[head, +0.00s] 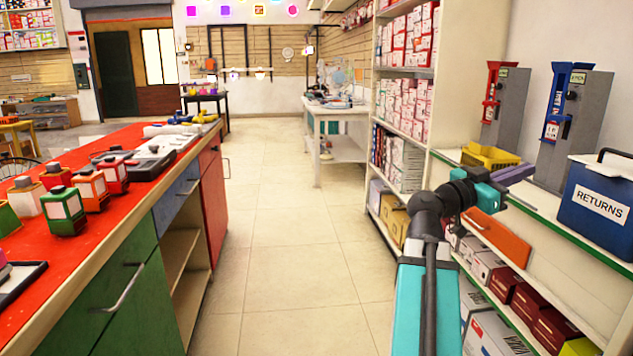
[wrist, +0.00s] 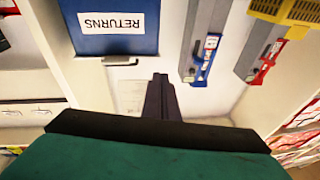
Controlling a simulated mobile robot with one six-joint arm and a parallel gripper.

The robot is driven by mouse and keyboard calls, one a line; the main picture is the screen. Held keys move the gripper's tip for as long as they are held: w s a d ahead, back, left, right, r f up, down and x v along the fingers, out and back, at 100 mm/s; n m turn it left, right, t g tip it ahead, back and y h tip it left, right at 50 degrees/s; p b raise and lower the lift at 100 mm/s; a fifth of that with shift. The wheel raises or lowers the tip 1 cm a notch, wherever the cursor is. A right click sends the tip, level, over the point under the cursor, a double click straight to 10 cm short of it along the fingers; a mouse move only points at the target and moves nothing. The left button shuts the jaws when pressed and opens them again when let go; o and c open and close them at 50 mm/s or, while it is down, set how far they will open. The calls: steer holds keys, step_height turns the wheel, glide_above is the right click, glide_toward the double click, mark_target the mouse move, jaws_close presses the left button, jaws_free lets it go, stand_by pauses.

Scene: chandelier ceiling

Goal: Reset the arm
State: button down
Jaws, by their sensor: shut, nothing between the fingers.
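My gripper (head: 516,175) is at the end of my teal and black arm, over the white shelf counter on the right in the head view. Its fingers are together and empty, pointing right toward the blue and grey stands. In the wrist view my gripper (wrist: 160,88) shows as dark closed fingers in the middle. The wrist view is turned upside down. The fingers point between the blue RETURNS box (wrist: 110,22) and the blue dispenser (wrist: 203,60). I cannot tell whether the fingertips touch anything.
The RETURNS box (head: 602,200), a blue dispenser (head: 560,110), a red dispenser (head: 493,95) and a yellow basket (head: 490,156) stand on the white counter (head: 600,245). Tall shelves of boxes (head: 400,100) stand behind. The tiled aisle (head: 285,210) is clear. A red-topped counter (head: 105,215) holds several bottles.

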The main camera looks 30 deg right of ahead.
steer(key=w+a+f+n+t+y+p, duration=0.1)
steer(key=w+a+f+n+t+p, duration=0.2)
steer(key=w+f+p, duration=0.5)
steer(key=w+a+f+n+t+y+p, duration=0.15)
steer(key=w+a+f+n+t, duration=0.35)
steer(key=w, duration=0.7)
steer(key=w+a+f+n+y+p, duration=0.25)
steer(key=a+f+p, duration=0.35)
steer(key=f, duration=0.4)
steer(key=w+a+f+n+y+p, duration=0.15)
steer(key=w+a+f+p, duration=0.25)
steer(key=a+f, duration=0.45)
steer(key=s+a+f+n+g+y+p, duration=0.1)
steer(key=s+a+f+n+y+p, duration=0.2)
steer(key=a+f, duration=0.45)
steer(key=s+a+f+n+y+p, duration=0.1)
steer(key=s+a+f+y+p, duration=0.1)
steer(key=s+a+f+p, duration=0.4)
steer(key=s+a+f+n+g+y+p, duration=0.1)
steer(key=s+a+f+n+g+y, duration=0.1)
steer(key=s+a, duration=0.7)
steer(key=s+a+f+n+g+y+p, duration=0.1)
steer(key=s+a+f+n+g+y, duration=0.2)
steer(key=a, duration=1.1)
steer(key=s+f+n+y, duration=0.1)
steer(key=s+f+y, duration=0.2)
steer(key=s+f, duration=0.2)
steer(key=shift+s+a+f+n+g+p, duration=0.15)
steer(key=shift+s+n+g+p, duration=0.15)
steer(key=shift+s+n+p, duration=0.1)
